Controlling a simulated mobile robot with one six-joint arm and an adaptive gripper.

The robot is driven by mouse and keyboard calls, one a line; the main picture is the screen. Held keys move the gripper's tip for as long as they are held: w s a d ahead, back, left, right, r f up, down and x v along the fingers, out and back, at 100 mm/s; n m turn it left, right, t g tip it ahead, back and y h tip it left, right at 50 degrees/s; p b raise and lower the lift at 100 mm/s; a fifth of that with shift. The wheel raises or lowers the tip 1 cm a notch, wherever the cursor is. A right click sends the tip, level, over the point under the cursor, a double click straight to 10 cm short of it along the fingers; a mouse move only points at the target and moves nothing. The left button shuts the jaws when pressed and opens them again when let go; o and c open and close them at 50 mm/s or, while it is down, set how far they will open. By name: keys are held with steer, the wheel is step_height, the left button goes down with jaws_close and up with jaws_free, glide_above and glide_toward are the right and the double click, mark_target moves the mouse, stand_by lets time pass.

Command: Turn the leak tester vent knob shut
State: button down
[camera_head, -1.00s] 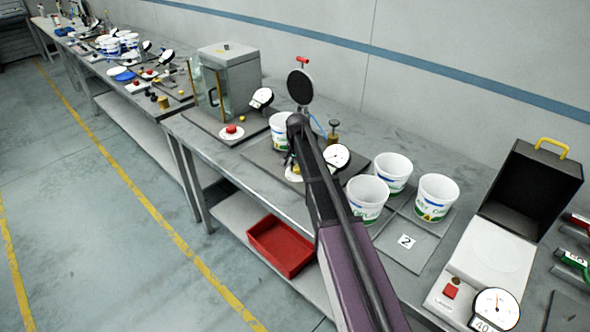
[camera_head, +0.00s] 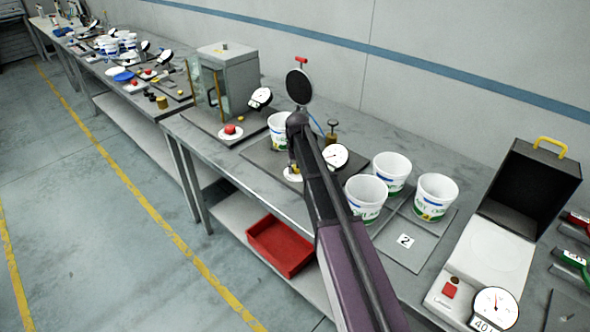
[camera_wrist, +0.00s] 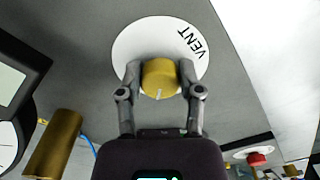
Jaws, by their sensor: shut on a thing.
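The vent knob (camera_wrist: 160,78) is a short brass-yellow cylinder on a white round plate (camera_wrist: 136,47) lettered VENT, seen in the wrist view. A small pale mark shows on the knob's face, towards the lower edge of the picture. My gripper (camera_wrist: 160,80) has one finger on each side of the knob and is shut on it. In the head view the white plate (camera_head: 293,175) sits at the front of the leak tester's dark base (camera_head: 262,160), and my arm hides most of the knob and gripper.
A dial gauge (camera_head: 335,157) and a brass fitting (camera_head: 332,131) stand close to the right of my arm. White tubs (camera_head: 366,197) stand nearby on a grey mat (camera_head: 417,241). A glass-doored cabinet (camera_head: 228,85) is to the left. A red bin (camera_head: 281,247) is on the lower shelf.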

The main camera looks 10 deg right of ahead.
stand_by(0.3)
steer(key=shift+c, duration=1.3)
jaws_free()
steer(key=s, duration=2.8)
steer(key=shift+s+a, duration=0.2)
steer(key=shift+s, duration=0.15)
